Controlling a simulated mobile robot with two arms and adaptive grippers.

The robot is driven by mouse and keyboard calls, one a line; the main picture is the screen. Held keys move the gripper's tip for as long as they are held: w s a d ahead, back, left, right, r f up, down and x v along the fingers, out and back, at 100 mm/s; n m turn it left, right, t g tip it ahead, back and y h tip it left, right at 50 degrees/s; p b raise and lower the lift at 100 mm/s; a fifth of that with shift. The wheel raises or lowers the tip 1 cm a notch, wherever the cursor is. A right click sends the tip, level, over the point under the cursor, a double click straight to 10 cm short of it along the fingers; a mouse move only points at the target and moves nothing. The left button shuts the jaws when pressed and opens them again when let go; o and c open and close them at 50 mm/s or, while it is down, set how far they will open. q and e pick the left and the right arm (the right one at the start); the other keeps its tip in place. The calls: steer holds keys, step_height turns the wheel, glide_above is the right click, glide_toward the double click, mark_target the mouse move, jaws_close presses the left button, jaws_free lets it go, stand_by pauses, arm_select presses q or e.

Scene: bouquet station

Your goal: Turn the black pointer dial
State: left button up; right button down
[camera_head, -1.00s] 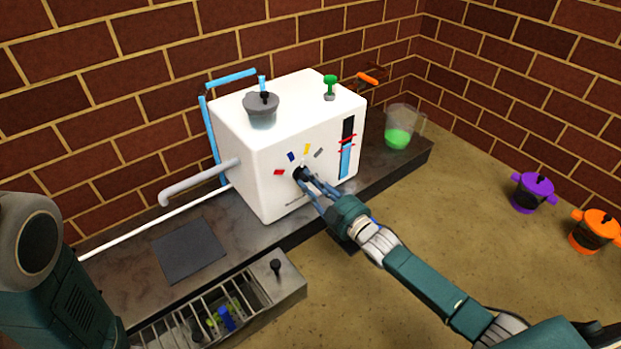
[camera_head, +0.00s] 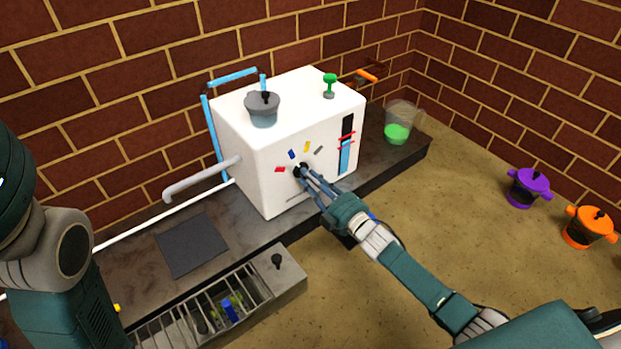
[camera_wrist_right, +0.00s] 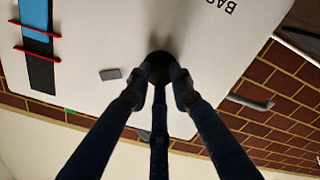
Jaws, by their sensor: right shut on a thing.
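The black pointer dial (camera_head: 299,171) sits on the front face of the white box (camera_head: 240,130), below an arc of red, blue, yellow and grey marks. My right gripper (camera_head: 308,175) reaches it from the front right and is shut on it. In the right wrist view the dial (camera_wrist_right: 160,66) shows as a dark round knob between my fingertips (camera_wrist_right: 160,78). The fingers hide much of it, so I cannot tell which mark its pointer faces. My left arm shows at the left edge, but its gripper is out of view.
A grey-lidded pot (camera_head: 262,108) and a green knob (camera_head: 329,86) are on top of the box. A jug of green liquid (camera_head: 398,130) stands to its right. A slotted tray (camera_head: 215,310) lies in front. Purple (camera_head: 526,188) and orange (camera_head: 588,227) pots stand far right.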

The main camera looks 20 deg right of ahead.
steer(key=shift+d+f, duration=0.1)
steer(key=shift+f, duration=0.15)
steer(key=c, duration=1.5)
jaws_free()
steer(key=shift+c, duration=0.2)
steer(key=shift+r, duration=0.1)
steer(key=v, duration=1.2)
